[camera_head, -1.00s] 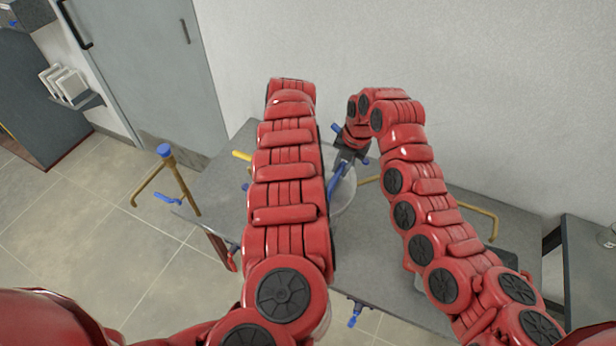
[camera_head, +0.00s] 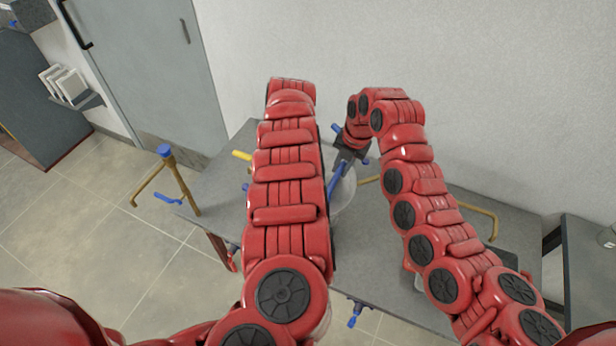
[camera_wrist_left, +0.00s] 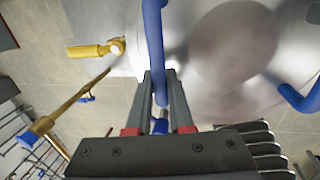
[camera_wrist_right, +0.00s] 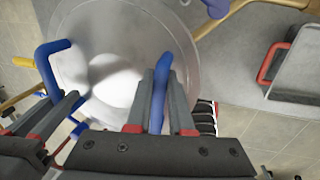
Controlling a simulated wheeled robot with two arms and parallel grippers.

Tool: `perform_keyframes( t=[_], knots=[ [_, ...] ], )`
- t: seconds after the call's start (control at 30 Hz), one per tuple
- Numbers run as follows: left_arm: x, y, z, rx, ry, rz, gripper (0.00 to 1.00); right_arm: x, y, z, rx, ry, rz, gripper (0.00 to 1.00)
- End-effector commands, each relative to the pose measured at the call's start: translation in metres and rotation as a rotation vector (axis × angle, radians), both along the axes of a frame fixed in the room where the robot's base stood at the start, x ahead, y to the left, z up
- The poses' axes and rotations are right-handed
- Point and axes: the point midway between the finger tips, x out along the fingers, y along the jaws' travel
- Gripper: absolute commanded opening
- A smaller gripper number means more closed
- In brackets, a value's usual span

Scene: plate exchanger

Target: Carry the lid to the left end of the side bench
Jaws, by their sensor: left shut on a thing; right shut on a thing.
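The lid (camera_head: 346,190) is a round grey metal disc with blue bar handles, partly hidden behind my left arm in the head view. It fills much of the left wrist view (camera_wrist_left: 215,45) and the right wrist view (camera_wrist_right: 110,35). My right gripper (camera_head: 345,160) is shut on one blue handle, which also shows between its fingers in the right wrist view (camera_wrist_right: 160,85). My left gripper (camera_wrist_left: 160,90) is shut on the other handle. In the head view it is hidden behind my arm. I cannot tell whether the lid touches anything beneath it.
A grey bench (camera_head: 222,180) runs along the wall under my arms, with brass pipes (camera_head: 182,180) and blue valve handles around it. A dark table (camera_head: 590,255) stands at the right. A clear container with a red handle (camera_wrist_right: 270,62) shows in the right wrist view. The left floor is open.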

Motion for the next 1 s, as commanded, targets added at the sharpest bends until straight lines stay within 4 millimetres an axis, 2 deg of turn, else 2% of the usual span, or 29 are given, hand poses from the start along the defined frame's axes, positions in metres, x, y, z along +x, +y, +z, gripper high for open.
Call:
perform_keyframes(
  t=[0.47,1.0],
  knots=[
    [0.0,0.0,0.003,0.0,0.0,-0.001,0.0,0.0,0.0,0.004,0.001,-0.001,0.001,0.0],
    [0.0,0.0,0.05,0.0,-0.001,-0.001,0.0,0.0,0.001,0.05,0.001,-0.002,0.001,0.0]
  ],
)
